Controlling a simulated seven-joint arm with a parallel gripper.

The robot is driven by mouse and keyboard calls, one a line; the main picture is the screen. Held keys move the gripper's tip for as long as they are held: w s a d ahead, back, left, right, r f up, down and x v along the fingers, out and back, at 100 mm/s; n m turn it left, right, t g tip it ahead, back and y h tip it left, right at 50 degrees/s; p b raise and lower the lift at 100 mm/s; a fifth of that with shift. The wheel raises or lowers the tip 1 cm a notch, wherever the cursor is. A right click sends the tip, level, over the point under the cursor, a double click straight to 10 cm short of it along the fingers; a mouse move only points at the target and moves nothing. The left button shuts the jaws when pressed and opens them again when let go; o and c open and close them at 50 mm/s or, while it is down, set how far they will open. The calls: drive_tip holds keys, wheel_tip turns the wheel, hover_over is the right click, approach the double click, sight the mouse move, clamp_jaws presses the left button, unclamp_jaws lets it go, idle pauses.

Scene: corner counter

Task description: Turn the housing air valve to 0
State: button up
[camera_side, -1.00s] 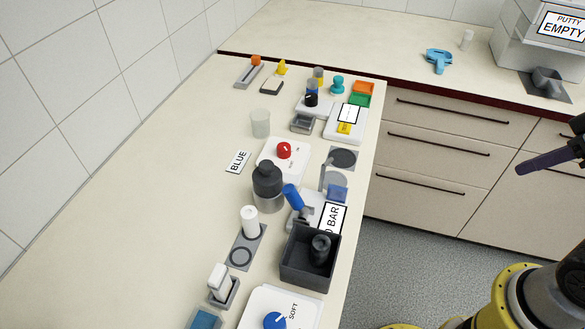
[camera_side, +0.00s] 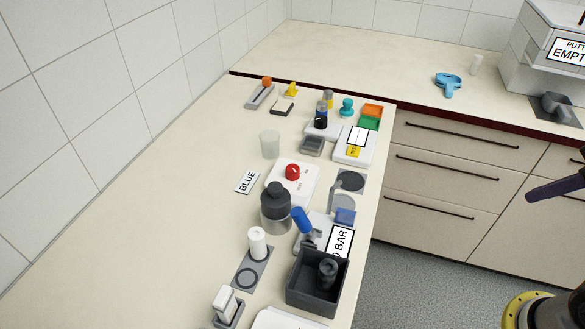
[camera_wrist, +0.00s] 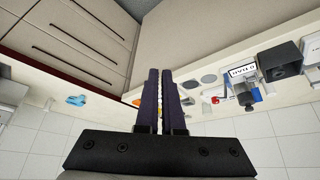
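A blue lever (camera_side: 301,219) stands tilted on a light grey fitting in the side view, with a label (camera_side: 340,241) beside it that reads "0 BAR" as far as I can make out. I take this as the air valve; no marking naming it as the housing valve is legible. The label also shows in the wrist view (camera_wrist: 243,71), reversed. My gripper (camera_side: 530,196) is at the right edge of the side view, well away from the lever. In the wrist view, my gripper (camera_wrist: 160,72) has its dark fingers apart by a narrow gap, with nothing held.
A dark open box (camera_side: 318,282) holding a dark cylinder stands in front of the label. A grey bottle (camera_side: 276,210) is just left of the lever. A red knob (camera_side: 292,171) on a white plate lies behind. Drawers (camera_side: 440,175) stand below the far counter.

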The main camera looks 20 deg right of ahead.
drive_tip(key=shift+o, duration=1.1)
drive_tip(key=shift+s+f, duration=0.1)
drive_tip(key=shift+s, duration=0.05)
drive_tip(key=o, duration=0.7)
drive_tip(key=r, duration=0.2)
drive_tip(key=w+r+m, duration=0.1)
drive_tip(key=r, duration=0.1)
drive_tip(key=w+r+m, duration=0.1)
drive_tip(key=r, duration=0.1)
drive_tip(key=shift+a+r, duration=0.15)
drive_tip(key=shift+r, duration=0.05)
drive_tip(key=w+a+r+m+g, duration=0.1)
drive_tip(key=w+a+r, duration=0.2)
drive_tip(key=w+r, duration=0.45)
drive_tip(key=w+a+r+g, duration=0.1)
drive_tip(key=w+a+r, duration=0.3)
drive_tip(key=w, duration=0.6)
drive_tip(key=n+g, duration=0.2)
drive_tip(key=g, duration=0.2)
hover_over(293, 167)
wheel_tip(293, 167, down, 18)
wheel_tip(293, 167, down, 13)
drive_tip(key=shift+r, duration=0.1)
